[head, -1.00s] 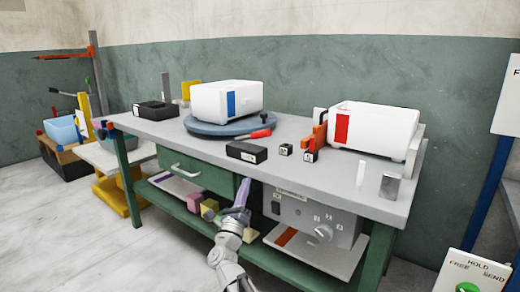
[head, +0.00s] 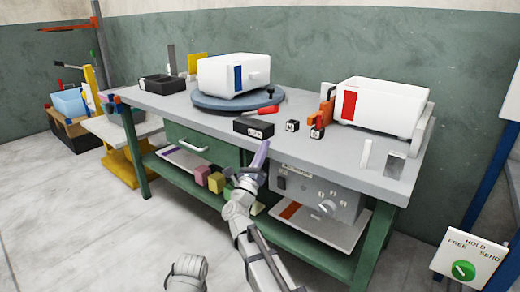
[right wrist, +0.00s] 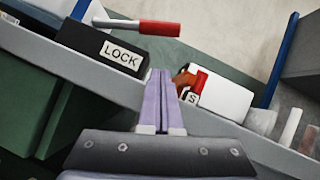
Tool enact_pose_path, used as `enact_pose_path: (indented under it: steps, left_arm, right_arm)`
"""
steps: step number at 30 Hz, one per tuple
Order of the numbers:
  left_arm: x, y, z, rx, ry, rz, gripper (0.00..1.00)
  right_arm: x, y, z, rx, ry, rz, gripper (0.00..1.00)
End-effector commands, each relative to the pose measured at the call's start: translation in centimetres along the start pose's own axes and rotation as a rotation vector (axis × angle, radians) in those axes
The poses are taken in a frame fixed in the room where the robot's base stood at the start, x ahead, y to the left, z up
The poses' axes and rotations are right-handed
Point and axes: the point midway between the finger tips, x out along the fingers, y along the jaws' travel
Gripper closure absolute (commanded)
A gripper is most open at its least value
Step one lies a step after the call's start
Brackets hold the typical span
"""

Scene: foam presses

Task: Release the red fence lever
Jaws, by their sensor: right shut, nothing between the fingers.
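A red handle (head: 261,109) lies at the front edge of the blue-grey turntable (head: 215,103), behind a black LOCK block (head: 254,127). In the right wrist view the red handle (right wrist: 159,28) points right on a pale rod, above the block marked LOCK (right wrist: 108,52). An orange-red upright piece (head: 326,106) stands at the left end of the right white bin. I cannot tell which red part is the fence lever. My right gripper (head: 264,148) is shut and empty, with purple fingers, at the bench's front edge before the LOCK block. My left gripper is out of view.
A white bin with a blue stripe (head: 218,75) sits on the turntable. A white bin with a red stripe (head: 383,104) stands at the right. Small dark blocks (head: 292,125) sit between. A grey control box (head: 315,189) hangs under the bench top.

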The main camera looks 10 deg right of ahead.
Motion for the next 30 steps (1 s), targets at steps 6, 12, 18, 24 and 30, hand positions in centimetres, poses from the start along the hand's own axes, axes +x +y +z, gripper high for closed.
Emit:
enact_pose_path:
  steps: [6, 12, 18, 24, 30]
  left_arm:
    - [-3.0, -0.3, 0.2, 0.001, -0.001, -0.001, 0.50]
    - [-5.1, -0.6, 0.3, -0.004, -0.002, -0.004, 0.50]
    - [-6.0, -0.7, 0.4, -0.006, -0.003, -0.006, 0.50]
    - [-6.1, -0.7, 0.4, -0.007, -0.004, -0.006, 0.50]
    - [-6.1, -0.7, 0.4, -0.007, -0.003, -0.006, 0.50]
  right_arm:
    - [5.2, 0.0, 0.4, -0.001, 0.001, -0.002, 1.00]
    - [6.7, -0.1, 2.0, 0.000, 0.000, 0.001, 1.00]
    - [7.4, 0.0, 2.8, 0.000, 0.000, 0.001, 1.00]
    - [7.5, 0.0, 2.9, 0.000, 0.001, 0.001, 1.00]
    - [7.5, 0.0, 2.8, 0.000, 0.000, 0.001, 1.00]
